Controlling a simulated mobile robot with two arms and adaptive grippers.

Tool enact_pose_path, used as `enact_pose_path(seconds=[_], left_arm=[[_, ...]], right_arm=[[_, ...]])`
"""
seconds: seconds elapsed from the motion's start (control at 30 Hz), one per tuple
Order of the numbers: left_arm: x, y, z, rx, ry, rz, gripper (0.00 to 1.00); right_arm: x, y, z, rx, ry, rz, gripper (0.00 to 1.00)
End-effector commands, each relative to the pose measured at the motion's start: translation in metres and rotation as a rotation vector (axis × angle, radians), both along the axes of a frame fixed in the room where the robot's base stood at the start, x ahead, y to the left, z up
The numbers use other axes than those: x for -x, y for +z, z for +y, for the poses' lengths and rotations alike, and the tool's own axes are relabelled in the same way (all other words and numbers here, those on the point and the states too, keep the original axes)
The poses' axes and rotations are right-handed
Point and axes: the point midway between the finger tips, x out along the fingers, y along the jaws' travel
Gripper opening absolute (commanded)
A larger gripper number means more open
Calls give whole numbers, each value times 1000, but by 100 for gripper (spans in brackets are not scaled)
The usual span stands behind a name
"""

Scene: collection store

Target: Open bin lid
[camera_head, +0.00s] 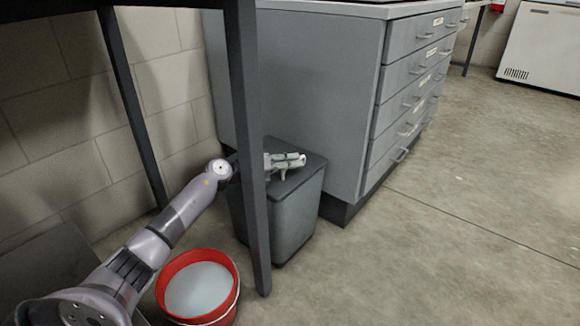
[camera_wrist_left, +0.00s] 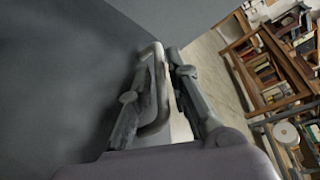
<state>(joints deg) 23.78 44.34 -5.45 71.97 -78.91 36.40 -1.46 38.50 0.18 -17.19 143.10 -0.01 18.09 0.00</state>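The bin (camera_head: 295,212) is a dark grey, square-sided container beside the grey drawer cabinet, with its flat lid (camera_head: 309,173) down on top. My left gripper (camera_head: 302,160) lies low over the lid, its fingers pointing right; I cannot tell whether it touches. A dark table leg hides part of my wrist and the bin's left side. A dark grey surface fills the left of that view. My right gripper is not in view.
A red bucket (camera_head: 228,314) with a pale inside stands in front of the bin, under my left arm. The table leg (camera_head: 250,130) is close to my wrist. The drawer cabinet (camera_head: 300,80) stands behind and right. The floor (camera_head: 450,240) at right is clear.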

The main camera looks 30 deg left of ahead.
Motion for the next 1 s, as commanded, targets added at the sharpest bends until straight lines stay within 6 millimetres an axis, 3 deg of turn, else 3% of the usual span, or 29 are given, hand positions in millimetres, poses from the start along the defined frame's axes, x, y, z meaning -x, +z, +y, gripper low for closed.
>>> enact_pose_path(seconds=[0.17, 0.43, 1.0], left_arm=[[0, 0, 0, 0, 0, 0, 17], [0, 0, 0, 0, 0, 0, 0], [0, -1, 0, 0, 1, 1, 0]], right_arm=[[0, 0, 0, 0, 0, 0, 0], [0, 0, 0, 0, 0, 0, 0], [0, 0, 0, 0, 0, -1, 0]])
